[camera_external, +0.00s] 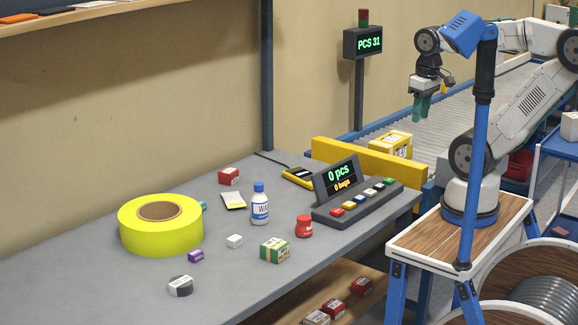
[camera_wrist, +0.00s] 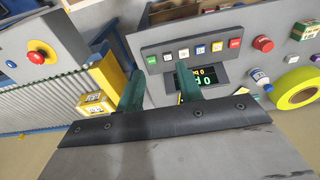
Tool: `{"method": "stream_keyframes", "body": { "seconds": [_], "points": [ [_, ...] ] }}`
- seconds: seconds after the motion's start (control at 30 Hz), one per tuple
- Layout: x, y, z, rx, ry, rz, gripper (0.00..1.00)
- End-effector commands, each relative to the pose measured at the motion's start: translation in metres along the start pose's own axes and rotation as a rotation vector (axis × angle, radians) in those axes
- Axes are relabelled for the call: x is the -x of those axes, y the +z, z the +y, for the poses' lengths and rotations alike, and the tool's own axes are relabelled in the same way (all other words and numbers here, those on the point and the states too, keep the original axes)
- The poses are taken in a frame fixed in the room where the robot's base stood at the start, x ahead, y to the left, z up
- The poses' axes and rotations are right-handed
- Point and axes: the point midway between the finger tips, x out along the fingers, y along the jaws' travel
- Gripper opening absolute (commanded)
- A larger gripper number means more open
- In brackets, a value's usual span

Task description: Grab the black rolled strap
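A small dark roll with a white face or label (camera_external: 181,286), which looks like the black rolled strap, lies near the front edge of the grey table (camera_external: 100,292) in the external view. I cannot make it out in the wrist view. My gripper (camera_external: 420,118) is raised over the conveyor side at the upper right, far from the roll. Its two green fingers stand apart with nothing between them in the wrist view (camera_wrist: 158,90).
A large yellow tape roll (camera_external: 150,236), purple box (camera_external: 196,256), white box (camera_external: 234,241), green box (camera_external: 275,250), red jar (camera_external: 304,226) and white bottle (camera_external: 260,206) stand around. The counter console (camera_external: 350,206) and yellow barrier (camera_external: 365,158) lie between my gripper and the table.

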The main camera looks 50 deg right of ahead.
Motion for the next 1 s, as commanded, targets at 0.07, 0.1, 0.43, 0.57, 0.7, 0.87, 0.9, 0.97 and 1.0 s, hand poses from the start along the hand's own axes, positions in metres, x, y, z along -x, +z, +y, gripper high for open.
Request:
{"method": "stream_keyframes", "body": {
  "seconds": [0.07, 0.1, 0.43, 0.57, 0.7, 0.87, 0.9, 0.97, 1.0],
  "points": [
    [0.000, 0.000, 0.000, 0.000, 0.000, 0.000, 0.36],
    [0.000, 0.000, 0.000, 0.000, 0.000, 0.000, 0.36],
    [0.000, 0.000, 0.000, 0.000, 0.000, 0.000, 0.39],
    [0.000, 0.000, 0.000, 0.000, 0.000, 0.000, 0.75],
    [0.000, 0.000, 0.000, 0.000, 0.000, 0.000, 0.75],
    [0.000, 0.000, -0.001, 0.007, -0.001, 0.000, 0.75],
    [-0.001, 0.000, -0.004, 0.019, -0.002, -0.004, 0.75],
    [-0.007, -0.002, -0.009, 0.048, -0.005, -0.035, 0.75],
    [-0.012, -0.003, -0.013, 0.071, -0.006, -0.064, 0.75]
  ]
}}
